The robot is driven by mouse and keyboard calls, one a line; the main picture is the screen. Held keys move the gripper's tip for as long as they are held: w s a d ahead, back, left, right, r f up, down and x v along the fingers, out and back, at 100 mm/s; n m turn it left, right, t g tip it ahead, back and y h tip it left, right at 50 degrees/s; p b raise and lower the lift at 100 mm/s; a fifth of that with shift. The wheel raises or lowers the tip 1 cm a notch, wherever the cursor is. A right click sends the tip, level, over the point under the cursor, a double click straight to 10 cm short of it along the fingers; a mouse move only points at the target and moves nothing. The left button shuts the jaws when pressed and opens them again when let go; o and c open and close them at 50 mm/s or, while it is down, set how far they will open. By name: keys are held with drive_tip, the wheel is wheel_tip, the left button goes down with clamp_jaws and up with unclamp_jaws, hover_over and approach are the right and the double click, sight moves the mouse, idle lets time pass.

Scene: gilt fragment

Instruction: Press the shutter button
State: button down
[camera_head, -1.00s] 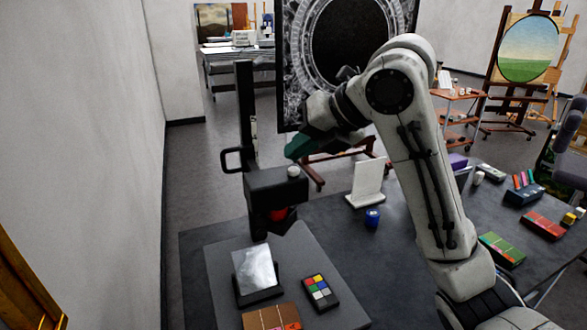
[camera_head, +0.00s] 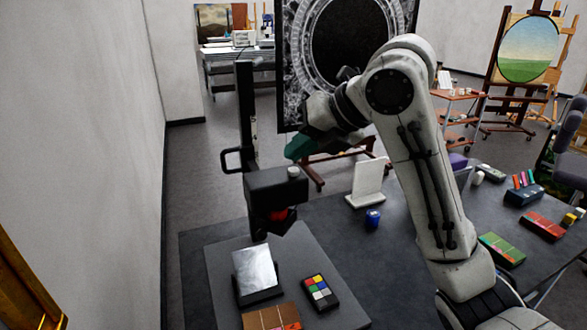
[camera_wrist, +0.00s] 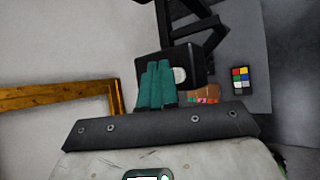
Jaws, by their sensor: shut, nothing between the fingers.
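The shutter button appears to be the pale round knob (camera_head: 293,172) on top of the black camera box (camera_head: 270,190), which is mounted on an upright black column (camera_head: 247,110). In the wrist view the pale knob (camera_wrist: 180,76) shows just right of my fingertips on the black box (camera_wrist: 195,62). My gripper (camera_head: 292,152) has green fingers and is above the box, slightly above the knob. The fingers (camera_wrist: 157,66) are shut together and empty. They look apart from the knob, but the exact gap is hard to tell.
Under the camera, a grey base board (camera_head: 225,265) bears a shiny silver plate (camera_head: 256,268), a colour chart (camera_head: 320,291) and a brown piece (camera_head: 270,316). A white stand (camera_head: 368,184) and blue jar (camera_head: 373,218) sit to the right. A crank handle (camera_head: 232,160) juts left from the column.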

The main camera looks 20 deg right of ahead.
sight(299, 170)
drive_tip(key=shift+f, duration=0.15)
drive_tip(key=shift+f+b, duration=0.3)
drive_tip(key=shift+b, duration=0.1)
drive_tip(key=shift+f+b, duration=0.3)
drive_tip(key=shift+f, duration=0.1)
idle(0.8)
drive_tip(key=shift+r, duration=0.1)
drive_tip(key=shift+r+p, duration=0.55)
drive_tip(key=shift+r, duration=0.2)
drive_tip(key=shift+r, duration=0.15)
drive_tip(key=shift+r+p, duration=1.8)
drive_tip(key=shift+r, duration=0.6)
drive_tip(key=shift+f, duration=0.1)
